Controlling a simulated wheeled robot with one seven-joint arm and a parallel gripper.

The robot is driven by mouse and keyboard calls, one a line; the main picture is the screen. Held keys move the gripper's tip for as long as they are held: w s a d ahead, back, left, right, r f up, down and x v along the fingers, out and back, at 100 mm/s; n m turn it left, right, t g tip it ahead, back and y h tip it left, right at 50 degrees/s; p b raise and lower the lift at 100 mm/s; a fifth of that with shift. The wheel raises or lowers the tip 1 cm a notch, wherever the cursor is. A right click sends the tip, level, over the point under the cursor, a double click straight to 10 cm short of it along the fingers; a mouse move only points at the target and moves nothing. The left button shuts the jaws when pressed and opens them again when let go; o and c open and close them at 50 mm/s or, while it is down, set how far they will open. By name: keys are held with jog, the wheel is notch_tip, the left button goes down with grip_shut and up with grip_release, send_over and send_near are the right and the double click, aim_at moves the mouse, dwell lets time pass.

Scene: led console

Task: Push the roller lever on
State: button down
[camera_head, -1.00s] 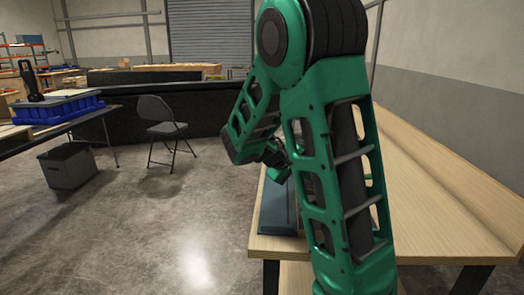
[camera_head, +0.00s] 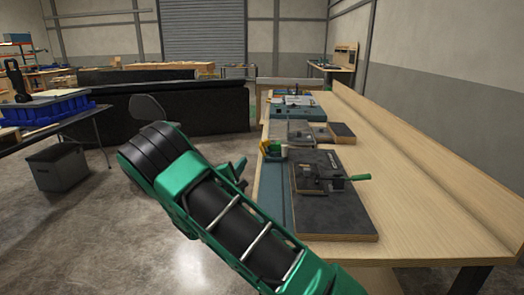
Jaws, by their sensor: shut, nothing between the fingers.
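No roller lever can be made out for certain. A teal-and-grey console (camera_head: 297,108) with small parts on top stands toward the far end of the wooden bench (camera_head: 420,200); its details are too small to tell. My green arm crosses the lower middle of the view. My gripper (camera_head: 236,172) is the small dark shape just beyond the arm, left of the bench's left edge and well short of the console. It looks shut and empty, touching nothing, and is partly hidden by my arm.
A dark board (camera_head: 318,205) with a green-handled clamp (camera_head: 357,177) lies on the near bench. The bench's right side is bare; open floor lies left.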

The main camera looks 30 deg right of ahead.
aim_at(268, 146)
dwell(0.3)
jog(key=shift+w+d+r, duration=0.4)
jog(key=shift+w+d, duration=0.35)
jog(key=shift+d, duration=1)
jog(key=shift+w+d+r, duration=0.45)
jog(key=shift+w+d, duration=0.35)
jog(key=shift+d, duration=0.9)
jog(key=shift+w+d+r, duration=0.4)
jog(key=shift+w+d, duration=0.35)
jog(key=shift+d, duration=1)
